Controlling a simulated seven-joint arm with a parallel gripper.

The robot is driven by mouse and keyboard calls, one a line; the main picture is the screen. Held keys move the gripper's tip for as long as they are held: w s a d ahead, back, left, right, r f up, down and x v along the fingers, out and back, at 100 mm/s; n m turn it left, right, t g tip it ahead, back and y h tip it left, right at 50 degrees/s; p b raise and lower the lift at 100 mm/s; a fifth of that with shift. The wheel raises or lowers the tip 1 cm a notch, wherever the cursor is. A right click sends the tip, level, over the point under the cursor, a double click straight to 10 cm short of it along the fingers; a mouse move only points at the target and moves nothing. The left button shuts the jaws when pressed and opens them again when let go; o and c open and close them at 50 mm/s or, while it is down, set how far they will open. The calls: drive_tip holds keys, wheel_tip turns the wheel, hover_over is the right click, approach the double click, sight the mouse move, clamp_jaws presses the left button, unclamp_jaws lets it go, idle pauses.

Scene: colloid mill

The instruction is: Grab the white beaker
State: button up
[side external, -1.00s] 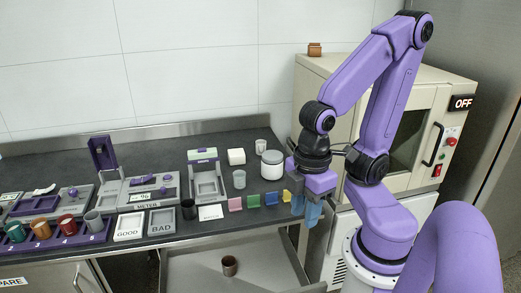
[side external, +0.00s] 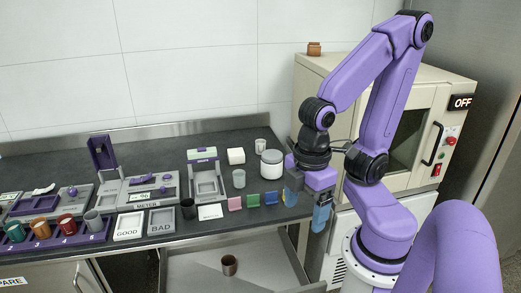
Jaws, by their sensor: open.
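A small white cup-shaped beaker (side external: 261,146) stands upright at the back of the dark counter, behind a white jar. A pale grey translucent beaker (side external: 239,178) stands nearer the front, left of the jar. My gripper (side external: 306,204) is at the counter's right front edge, right of both vessels and apart from them. Its blue fingers point down, spread open, with nothing seen between them. The left finger overlaps the row of coloured blocks in the picture; the yellow block is hidden there.
The white jar with a grey lid (side external: 271,164) stands between the beakers and my gripper. Pink (side external: 234,203), green (side external: 253,200) and blue (side external: 269,198) blocks line the front edge. A white block (side external: 236,156) lies behind. A brown cup (side external: 229,265) sits in the open drawer below.

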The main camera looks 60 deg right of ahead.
wheel_tip(320, 180, up, 4)
drive_tip(key=w+d+r+m+t, duration=0.1)
drive_tip(key=w+d+m+t, duration=0.15)
drive_tip(key=w, duration=0.85)
drive_tip(key=w+d+r+m+t, duration=0.15)
drive_tip(key=w+m+t, duration=0.25)
drive_tip(key=w, duration=0.8)
drive_tip(key=w+d+r+m+t+h, duration=0.2)
drive_tip(key=w+d+m+t, duration=0.3)
drive_tip(key=w+d, duration=1.3)
drive_tip(key=s+d+f+m+t, duration=0.1)
drive_tip(key=s+d+m, duration=0.1)
drive_tip(key=d, duration=1.8)
drive_tip(key=s+d+f, duration=0.3)
drive_tip(key=s+d, duration=0.5)
drive_tip(key=d, duration=0.3)
approach(261, 142)
drive_tip(key=s+a, duration=0.1)
drive_tip(key=s+a+r, duration=0.1)
drive_tip(key=s, duration=0.1)
drive_tip(key=shift+a+m+t, duration=0.2)
drive_tip(key=shift+m+t, duration=0.15)
drive_tip(key=shift+w+f, duration=0.1)
drive_tip(key=shift+w, duration=0.1)
drive_tip(key=shift+x, duration=5.75)
